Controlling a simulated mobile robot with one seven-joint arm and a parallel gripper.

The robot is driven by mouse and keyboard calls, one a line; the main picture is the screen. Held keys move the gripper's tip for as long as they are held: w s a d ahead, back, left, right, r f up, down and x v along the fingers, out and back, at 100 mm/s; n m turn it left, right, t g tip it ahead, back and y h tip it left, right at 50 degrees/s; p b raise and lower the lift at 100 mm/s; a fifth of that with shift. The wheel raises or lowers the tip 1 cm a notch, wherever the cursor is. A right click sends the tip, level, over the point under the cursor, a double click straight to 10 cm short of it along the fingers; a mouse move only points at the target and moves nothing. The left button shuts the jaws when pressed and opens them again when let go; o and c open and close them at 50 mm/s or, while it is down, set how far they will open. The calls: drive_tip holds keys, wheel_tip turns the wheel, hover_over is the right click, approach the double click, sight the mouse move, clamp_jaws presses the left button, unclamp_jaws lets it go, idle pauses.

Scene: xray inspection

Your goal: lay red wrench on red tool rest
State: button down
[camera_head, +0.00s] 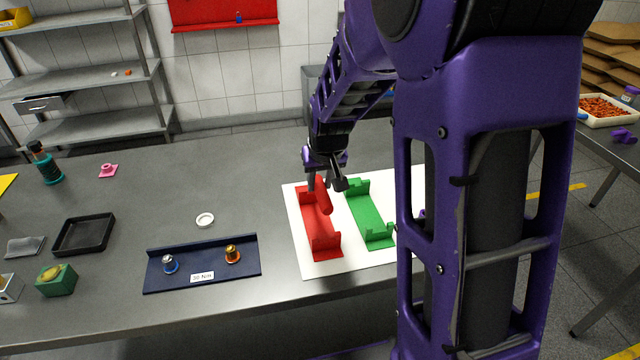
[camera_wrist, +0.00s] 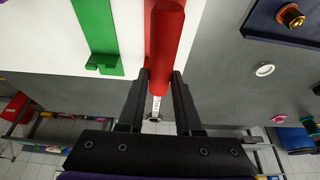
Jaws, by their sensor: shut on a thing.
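My gripper (camera_head: 319,182) is shut on the red wrench (camera_head: 324,198), over the far end of the red tool rest (camera_head: 322,242). In the wrist view, the two fingers (camera_wrist: 163,78) close on the wrench's red handle (camera_wrist: 167,45), with its metal shank and dark head behind them. The red tool rest also shows beneath the handle in the wrist view (camera_wrist: 148,40). It is a long channel with raised ends on a white board (camera_head: 312,267). The wrench looks just above or within the rest; I cannot tell whether it touches.
A green tool rest (camera_head: 376,233) lies close on the right on the same board. A dark blue tray (camera_head: 203,275) with two small fittings sits front left. A white ring (camera_head: 205,220) lies behind it. The table left of the board's far part is clear.

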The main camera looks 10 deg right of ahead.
drive_tip(key=shift+f+b, duration=3.45)
drive_tip(key=shift+f, duration=1.1)
drive_tip(key=c, duration=0.5)
unclamp_jaws()
drive_tip(key=p+v, duration=0.7)
drive_tip(key=v, duration=1)
drive_tip(key=shift+s+r, duration=0.15)
drive_tip(key=shift+r, duration=0.05)
